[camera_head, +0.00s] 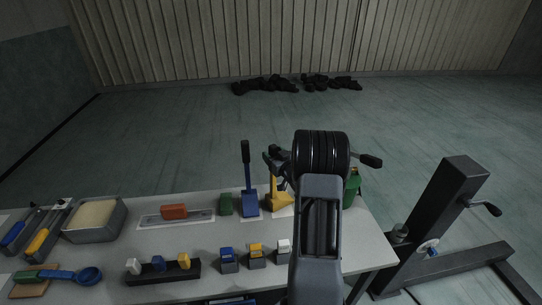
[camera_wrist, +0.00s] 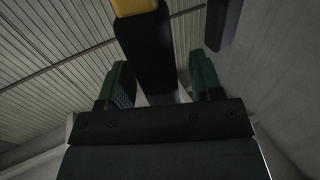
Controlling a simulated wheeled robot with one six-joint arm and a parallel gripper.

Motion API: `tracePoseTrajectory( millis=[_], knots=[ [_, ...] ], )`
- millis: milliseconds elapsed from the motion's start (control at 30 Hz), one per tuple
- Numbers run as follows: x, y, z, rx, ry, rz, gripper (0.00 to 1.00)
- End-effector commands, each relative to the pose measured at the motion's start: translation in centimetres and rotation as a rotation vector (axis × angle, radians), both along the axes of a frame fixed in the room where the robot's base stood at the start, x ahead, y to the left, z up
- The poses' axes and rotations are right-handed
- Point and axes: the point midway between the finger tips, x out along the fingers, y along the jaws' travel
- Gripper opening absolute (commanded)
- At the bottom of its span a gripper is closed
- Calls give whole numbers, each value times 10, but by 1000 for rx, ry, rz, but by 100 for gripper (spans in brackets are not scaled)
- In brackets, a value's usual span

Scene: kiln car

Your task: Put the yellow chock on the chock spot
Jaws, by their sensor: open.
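The yellow chock (camera_head: 276,199) stands on the table at the back, right of a blue one (camera_head: 249,203). In the wrist view a black handle (camera_wrist: 147,50) with a yellow part (camera_wrist: 134,6) at the top edge appears between my green fingers. My gripper (camera_wrist: 160,85) is open, the fingers apart on either side of this handle. Contact cannot be told. In the head view my arm hides most of the gripper. A pale patch (camera_head: 284,213) shows under the yellow chock. I cannot tell which mark is the chock spot.
The table (camera_head: 190,235) also holds a dark rack (camera_head: 165,273), small coloured blocks (camera_head: 255,249), a red block (camera_head: 174,212) and a grey tray (camera_head: 70,235). A green object (camera_head: 352,189) is partly behind my arm. A dark stand with a crank (camera_head: 462,195) is at right.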

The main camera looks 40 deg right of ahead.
Motion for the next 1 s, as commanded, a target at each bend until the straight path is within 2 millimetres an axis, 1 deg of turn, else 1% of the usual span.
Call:
tracePoseTrajectory(
  millis=[167,400,600,700,800,933,1000],
  knots=[
    [-27,0,-1,0,0,-4,59],
    [-74,3,-1,-1,0,-4,59],
    [-103,5,-1,-1,0,-3,59],
    [-112,6,0,-2,-1,-1,59],
    [-114,9,2,-12,19,-9,59],
    [-102,21,13,-60,112,-54,59],
    [-95,33,21,-92,196,-97,59]
  ],
)
